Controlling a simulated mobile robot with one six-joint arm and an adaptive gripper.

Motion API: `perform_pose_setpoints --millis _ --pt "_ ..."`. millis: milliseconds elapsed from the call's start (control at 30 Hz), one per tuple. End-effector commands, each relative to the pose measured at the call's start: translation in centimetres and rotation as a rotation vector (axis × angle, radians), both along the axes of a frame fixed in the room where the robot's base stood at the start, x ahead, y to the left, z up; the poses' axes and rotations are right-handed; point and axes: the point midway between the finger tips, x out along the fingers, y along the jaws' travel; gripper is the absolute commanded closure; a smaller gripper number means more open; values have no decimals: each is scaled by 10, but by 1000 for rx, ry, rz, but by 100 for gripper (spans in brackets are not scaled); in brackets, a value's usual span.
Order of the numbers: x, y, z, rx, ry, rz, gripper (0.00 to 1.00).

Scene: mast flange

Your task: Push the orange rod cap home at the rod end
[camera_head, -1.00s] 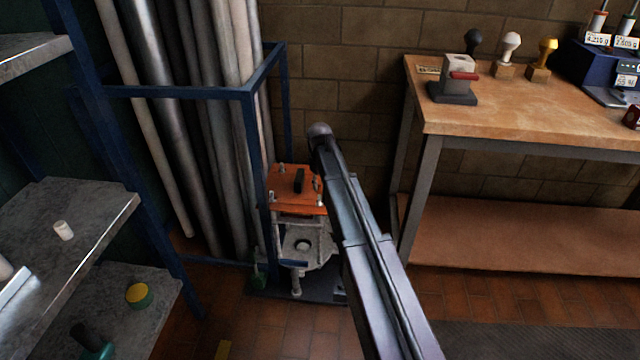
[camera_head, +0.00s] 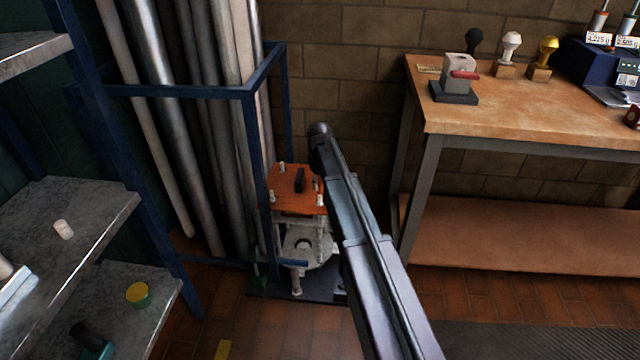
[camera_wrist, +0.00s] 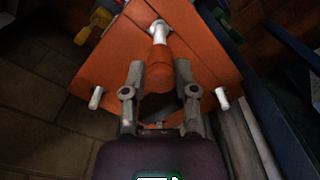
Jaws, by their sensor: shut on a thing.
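The orange rod cap (camera_wrist: 160,57) is a narrow orange piece in the middle of the wrist view, in line with a white end (camera_wrist: 158,28). My gripper (camera_wrist: 159,75) has one grey finger on each side of it and is shut on it. A broad orange plate (camera_wrist: 110,62) with white pegs lies behind. In the head view the plate (camera_head: 287,190) sits on top of a pale frame (camera_head: 300,240). My arm covers my gripper and the cap there. Whether the cap is fully seated cannot be told.
A blue rack (camera_head: 262,130) with tall pipes (camera_head: 180,130) stands close left of the frame. A wooden bench (camera_head: 530,110) with stamps is on the right. Grey shelves (camera_head: 70,220) stand at the left. Some tiled floor (camera_head: 265,330) is clear in front.

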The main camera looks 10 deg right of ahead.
Motion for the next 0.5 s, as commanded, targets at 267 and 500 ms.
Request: perform_pose_setpoints --millis 267,500 --pt "0 0 -6 0 0 0 100" --pt "0 0 -10 0 0 0 100"
